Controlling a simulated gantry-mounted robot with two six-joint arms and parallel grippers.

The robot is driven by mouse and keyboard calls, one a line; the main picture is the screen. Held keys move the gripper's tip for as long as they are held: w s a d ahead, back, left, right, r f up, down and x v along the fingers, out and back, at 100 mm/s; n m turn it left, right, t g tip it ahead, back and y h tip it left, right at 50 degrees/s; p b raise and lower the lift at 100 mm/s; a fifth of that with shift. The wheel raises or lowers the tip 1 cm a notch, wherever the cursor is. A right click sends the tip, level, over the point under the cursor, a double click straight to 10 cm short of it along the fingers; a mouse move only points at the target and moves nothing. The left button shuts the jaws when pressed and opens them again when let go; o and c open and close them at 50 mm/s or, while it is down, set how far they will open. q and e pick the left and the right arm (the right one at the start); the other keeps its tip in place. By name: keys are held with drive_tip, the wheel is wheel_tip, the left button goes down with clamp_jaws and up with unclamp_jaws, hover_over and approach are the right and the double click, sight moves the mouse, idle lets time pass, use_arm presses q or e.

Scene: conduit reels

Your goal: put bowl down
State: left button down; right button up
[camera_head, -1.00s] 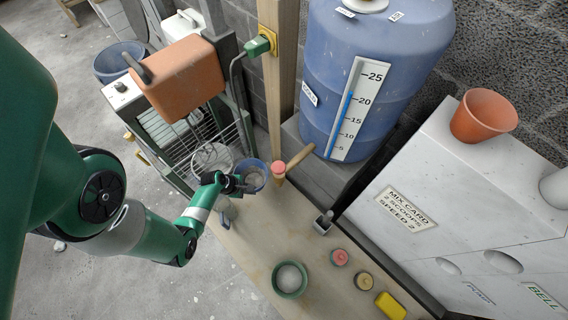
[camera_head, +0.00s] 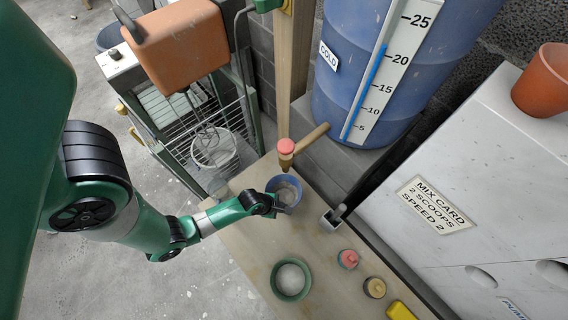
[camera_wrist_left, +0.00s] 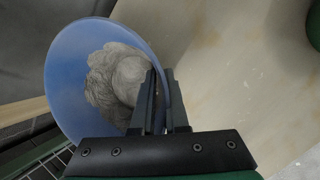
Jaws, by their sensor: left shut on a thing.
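A blue bowl (camera_head: 287,186) with grey powder in it is at my left gripper (camera_head: 279,204), over the back part of the wooden bench (camera_head: 240,243). In the left wrist view, the left gripper (camera_wrist_left: 165,108) is shut on the near rim of the blue bowl (camera_wrist_left: 68,75). A grey mound (camera_wrist_left: 118,75) fills part of the bowl. I cannot tell whether the bowl's base touches the bench. My right gripper is not in view.
A green bowl (camera_head: 291,280) with pale contents stands on the bench in front. A wooden tap with a pink top (camera_head: 286,147) is just behind the blue bowl. Two small jars (camera_head: 348,259) and a yellow block (camera_head: 400,311) stand to the right. An orange mixer (camera_head: 180,55) is at left.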

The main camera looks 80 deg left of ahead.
use_arm(q)
drive_tip(key=f, duration=0.1)
drive_tip(key=f+b, duration=0.2)
drive_tip(key=f, duration=0.1)
drive_tip(key=shift+w+d, duration=0.25)
drive_tip(key=shift+d, duration=0.05)
drive_tip(key=shift+r, duration=0.1)
drive_tip(key=c, duration=1.4)
unclamp_jaws()
drive_tip(key=o, duration=0.5)
